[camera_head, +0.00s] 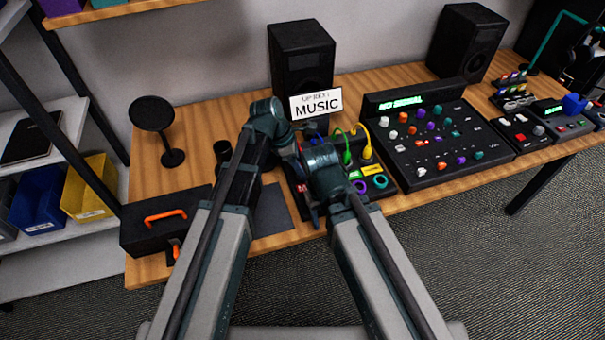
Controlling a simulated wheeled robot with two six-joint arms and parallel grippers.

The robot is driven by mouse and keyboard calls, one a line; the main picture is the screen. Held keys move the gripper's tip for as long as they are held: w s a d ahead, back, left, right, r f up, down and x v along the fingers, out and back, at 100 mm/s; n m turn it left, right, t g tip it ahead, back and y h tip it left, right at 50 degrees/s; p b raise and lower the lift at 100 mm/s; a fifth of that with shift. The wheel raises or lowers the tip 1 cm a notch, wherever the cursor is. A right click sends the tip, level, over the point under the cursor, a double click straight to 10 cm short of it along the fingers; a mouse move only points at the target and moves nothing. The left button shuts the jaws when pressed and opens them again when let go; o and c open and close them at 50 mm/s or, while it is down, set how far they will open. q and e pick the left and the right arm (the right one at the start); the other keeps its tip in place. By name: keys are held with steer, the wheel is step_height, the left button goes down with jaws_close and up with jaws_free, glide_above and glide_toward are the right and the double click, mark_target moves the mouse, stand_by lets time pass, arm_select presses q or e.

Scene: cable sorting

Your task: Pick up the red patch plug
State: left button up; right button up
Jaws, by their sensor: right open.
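I cannot make out the red patch plug; my arms cover part of the patch panel (378,187). A small red label (302,188) shows at the panel's left side. A green plug (346,157) and a yellow plug (367,152), each with a cable, stand upright at the panel's back. My right gripper (312,212) is at the panel's left front, partly hidden by its own arm, open. I cannot see whether it touches anything. My left arm reaches over the table left of the panel; its gripper is hidden.
A sign reading MUSIC (316,104) stands behind the panel. A mixer with knobs (435,140) is to the right, a speaker (301,58) behind. A black case with an orange handle (165,215) and a round black stand (153,114) are left. Bare wood (195,130) lies between.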

arm_select(q)
jaws_close()
steer(key=shift+r, duration=0.1)
